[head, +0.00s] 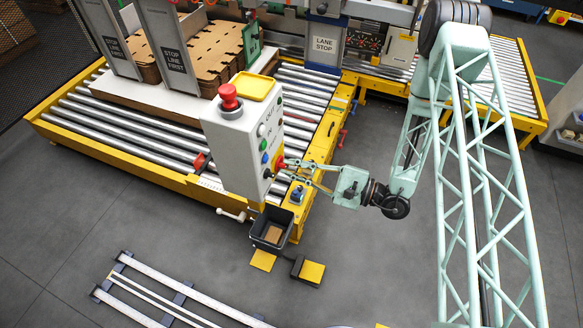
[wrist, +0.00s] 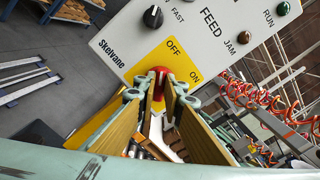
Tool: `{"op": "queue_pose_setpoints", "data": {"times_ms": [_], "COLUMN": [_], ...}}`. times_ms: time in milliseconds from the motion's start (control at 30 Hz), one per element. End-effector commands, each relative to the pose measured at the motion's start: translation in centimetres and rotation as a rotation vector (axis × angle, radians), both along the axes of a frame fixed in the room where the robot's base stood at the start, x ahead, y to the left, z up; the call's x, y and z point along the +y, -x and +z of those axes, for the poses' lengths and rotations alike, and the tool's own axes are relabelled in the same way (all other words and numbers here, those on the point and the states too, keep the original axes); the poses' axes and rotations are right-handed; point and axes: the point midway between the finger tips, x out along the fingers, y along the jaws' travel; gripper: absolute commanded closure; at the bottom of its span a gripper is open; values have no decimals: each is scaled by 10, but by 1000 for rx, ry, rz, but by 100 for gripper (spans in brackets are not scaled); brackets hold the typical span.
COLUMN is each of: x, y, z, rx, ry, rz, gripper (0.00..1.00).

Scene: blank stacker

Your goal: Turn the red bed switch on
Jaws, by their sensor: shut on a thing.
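The red bed switch (wrist: 159,73) is a knob on a yellow plate (wrist: 177,57) marked OFF and ON, on the face of a pale control box. My gripper (wrist: 160,92) has its two fingers on either side of the red knob, shut on it. The fingers hide part of the knob, and I cannot tell which label it points at. In the head view my gripper (head: 285,166) reaches from the right to the lower right face of the control box (head: 233,140), where the red switch (head: 279,163) partly shows.
A black knob (wrist: 153,16) beside FAST, a green RUN lamp (wrist: 282,8) and a JAM lamp (wrist: 243,37) share the panel. A red mushroom button (head: 229,97) tops the box. A roller conveyor (head: 120,125) lies behind. A dark bin (head: 271,229) stands below my gripper.

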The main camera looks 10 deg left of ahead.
Motion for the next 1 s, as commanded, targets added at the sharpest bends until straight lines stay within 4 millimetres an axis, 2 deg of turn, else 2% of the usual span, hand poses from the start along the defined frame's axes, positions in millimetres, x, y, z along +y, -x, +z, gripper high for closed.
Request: {"op": "queue_pose_setpoints", "data": {"times_ms": [367,1000], "x": [0,-1], "y": [-1,-3], "z": [0,1], "rx": [166,635], "ry": [-26,-99], "rz": [0,0], "gripper": [100,100]}}
